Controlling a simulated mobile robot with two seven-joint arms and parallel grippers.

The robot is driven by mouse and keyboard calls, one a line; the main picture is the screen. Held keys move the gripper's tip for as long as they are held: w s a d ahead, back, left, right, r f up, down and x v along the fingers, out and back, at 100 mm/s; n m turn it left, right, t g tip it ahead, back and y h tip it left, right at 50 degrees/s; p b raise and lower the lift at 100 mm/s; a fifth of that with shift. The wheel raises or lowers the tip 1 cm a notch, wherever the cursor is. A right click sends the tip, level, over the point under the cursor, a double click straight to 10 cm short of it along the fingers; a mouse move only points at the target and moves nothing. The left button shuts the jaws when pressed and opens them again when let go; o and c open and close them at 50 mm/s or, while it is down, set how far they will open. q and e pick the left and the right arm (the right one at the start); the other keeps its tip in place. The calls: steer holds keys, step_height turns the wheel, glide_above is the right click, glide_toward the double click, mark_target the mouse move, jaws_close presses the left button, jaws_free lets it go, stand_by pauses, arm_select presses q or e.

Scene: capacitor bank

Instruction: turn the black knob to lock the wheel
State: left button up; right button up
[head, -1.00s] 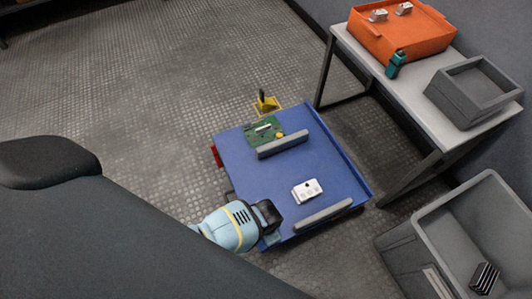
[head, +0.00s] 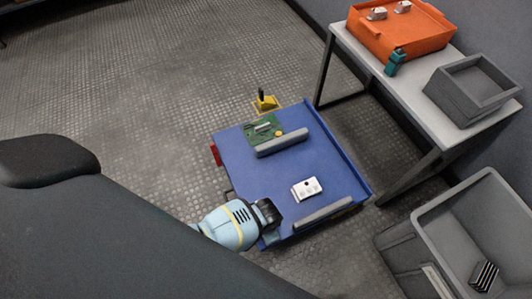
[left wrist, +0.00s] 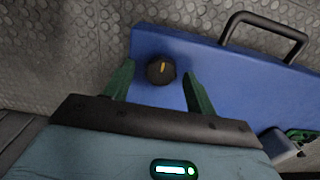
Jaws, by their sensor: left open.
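The black knob (left wrist: 155,74) with a yellow pointer mark is on the side of the blue cart (left wrist: 215,62) in the left wrist view. The mark points roughly up in that picture. My left gripper (left wrist: 159,69) is open, with one green finger on each side of the knob; I cannot tell whether they touch it. In the head view my left gripper (head: 268,214) is at the near left side of the blue cart (head: 255,186), and the knob is hidden there. I cannot make out the wheel. My right gripper is not in view.
A black handle (left wrist: 264,22) sticks out beside the knob. The cart carries a green circuit board (head: 262,131), a white part (head: 306,188) and grey bars. A table (head: 408,84) and a grey bin (head: 405,256) stand right. The floor left of the cart is clear.

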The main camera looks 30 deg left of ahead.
arm_select(q)
steer(key=shift+r, duration=0.2)
step_height(320, 180, up, 6)
steer(key=p, duration=0.4)
steer(key=shift+f, duration=0.1)
steer(key=shift+r+p, duration=0.5)
steer(key=shift+r, duration=0.3)
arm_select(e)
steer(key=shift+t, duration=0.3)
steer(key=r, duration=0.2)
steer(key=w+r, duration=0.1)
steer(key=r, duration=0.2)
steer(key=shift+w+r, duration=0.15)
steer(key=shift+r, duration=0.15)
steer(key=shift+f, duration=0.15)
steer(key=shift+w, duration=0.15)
